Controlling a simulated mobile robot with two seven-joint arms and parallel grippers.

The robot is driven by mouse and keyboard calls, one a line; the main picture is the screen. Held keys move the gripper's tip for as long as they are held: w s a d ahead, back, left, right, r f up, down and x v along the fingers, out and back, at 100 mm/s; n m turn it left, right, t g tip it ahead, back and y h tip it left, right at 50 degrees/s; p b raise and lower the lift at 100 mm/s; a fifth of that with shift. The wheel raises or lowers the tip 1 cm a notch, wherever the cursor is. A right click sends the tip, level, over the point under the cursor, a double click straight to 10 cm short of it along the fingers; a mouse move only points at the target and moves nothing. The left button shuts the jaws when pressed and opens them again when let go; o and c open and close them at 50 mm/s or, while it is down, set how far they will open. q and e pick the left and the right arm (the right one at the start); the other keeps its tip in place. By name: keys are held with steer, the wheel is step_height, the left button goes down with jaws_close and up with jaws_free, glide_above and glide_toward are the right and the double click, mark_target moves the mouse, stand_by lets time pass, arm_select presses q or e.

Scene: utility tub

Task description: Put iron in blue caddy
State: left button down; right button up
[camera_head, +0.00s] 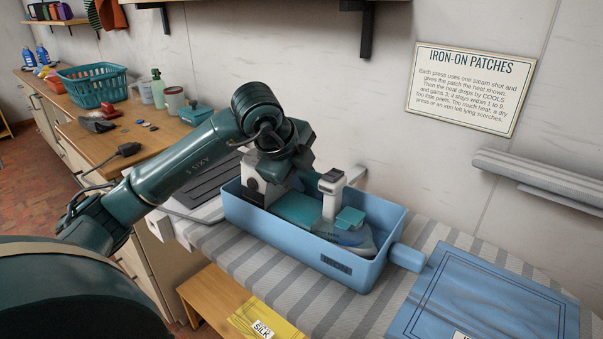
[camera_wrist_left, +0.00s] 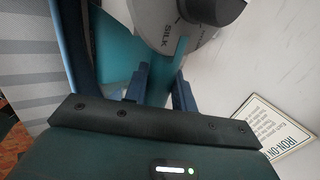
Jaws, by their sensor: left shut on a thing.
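The iron (camera_head: 331,200), white and teal, is inside the blue caddy (camera_head: 335,264), between its walls. Its nose is toward the caddy's right end. My left gripper (camera_head: 300,163) reaches in from above and is shut on the iron's teal handle. In the left wrist view the two fingers (camera_wrist_left: 163,88) are on either side of the teal handle, below a grey dial (camera_wrist_left: 190,22) marked SILK. The caddy walls hide the iron's underside, so I cannot tell whether it rests on the caddy floor. My right gripper is not in view.
The caddy stands on a striped ironing board (camera_head: 245,255). A blue cloth (camera_head: 485,300) lies to its right. A yellow SILK packet (camera_head: 262,322) is in front, lower down. A teal basket (camera_head: 92,86) and bottles stand on the wooden counter at left. The wall is close behind.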

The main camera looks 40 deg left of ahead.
arm_select(q)
steer(key=shift+f, duration=0.1)
steer(key=c, duration=1.3)
jaws_free()
steer(key=shift+o, duration=1.2)
steer(key=shift+f, duration=0.1)
steer(key=shift+s+f, duration=0.1)
steer(key=shift+f, duration=0.1)
steer(key=v, duration=1.3)
steer(key=shift+r, duration=0.3)
